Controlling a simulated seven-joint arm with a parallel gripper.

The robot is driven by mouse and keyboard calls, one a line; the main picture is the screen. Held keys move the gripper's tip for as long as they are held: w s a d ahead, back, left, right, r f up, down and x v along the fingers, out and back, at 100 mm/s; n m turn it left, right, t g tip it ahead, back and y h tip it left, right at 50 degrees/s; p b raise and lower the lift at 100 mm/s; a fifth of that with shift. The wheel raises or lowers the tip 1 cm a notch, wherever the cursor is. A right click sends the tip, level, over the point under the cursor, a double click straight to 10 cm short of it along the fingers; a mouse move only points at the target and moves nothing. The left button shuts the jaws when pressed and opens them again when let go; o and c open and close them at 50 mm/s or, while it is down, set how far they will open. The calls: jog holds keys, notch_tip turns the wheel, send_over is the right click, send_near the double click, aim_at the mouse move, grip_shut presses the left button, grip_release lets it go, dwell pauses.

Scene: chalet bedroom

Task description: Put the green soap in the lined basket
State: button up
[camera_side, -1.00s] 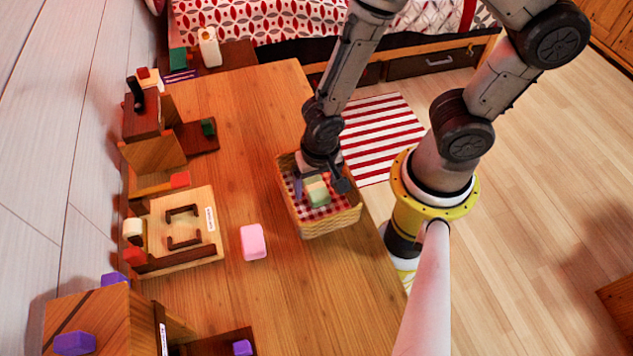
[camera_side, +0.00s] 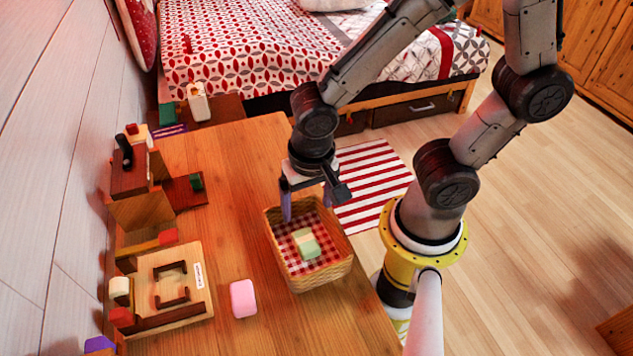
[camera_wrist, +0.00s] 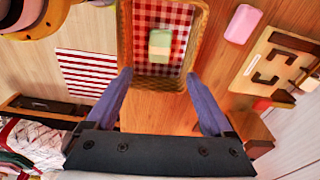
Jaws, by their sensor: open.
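The green soap (camera_side: 306,243), with a pale band around it, lies on the red checked lining inside the wicker basket (camera_side: 327,278). In the wrist view the soap (camera_wrist: 161,36) also rests on the lining, apart from the walls of the basket (camera_wrist: 127,60). My gripper (camera_side: 306,209) is above the far end of the basket, clear of the soap. Its two purple-blue fingers are spread wide in the wrist view (camera_wrist: 162,95), with nothing between them.
A pink soap (camera_side: 243,298) lies on the table left of the basket. A wooden tray (camera_side: 205,315) with dark brackets and several small wooden stands line the left side. The table (camera_side: 240,165) behind the basket is clear. A striped rug (camera_side: 372,180) lies on the floor.

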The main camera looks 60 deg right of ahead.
jog(key=s+d+r+n+t, duration=0.2)
jog(key=d+r+n, duration=0.2)
jog(key=r, duration=0.4)
jog(key=s+d+r+n+t, duration=0.2)
jog(key=d+r+n, duration=0.2)
jog(key=r, duration=0.3)
jog(key=shift+s+d+r+y, duration=0.2)
jog(key=shift+d+r+y, duration=0.1)
jog(key=shift+r+y, duration=0.1)
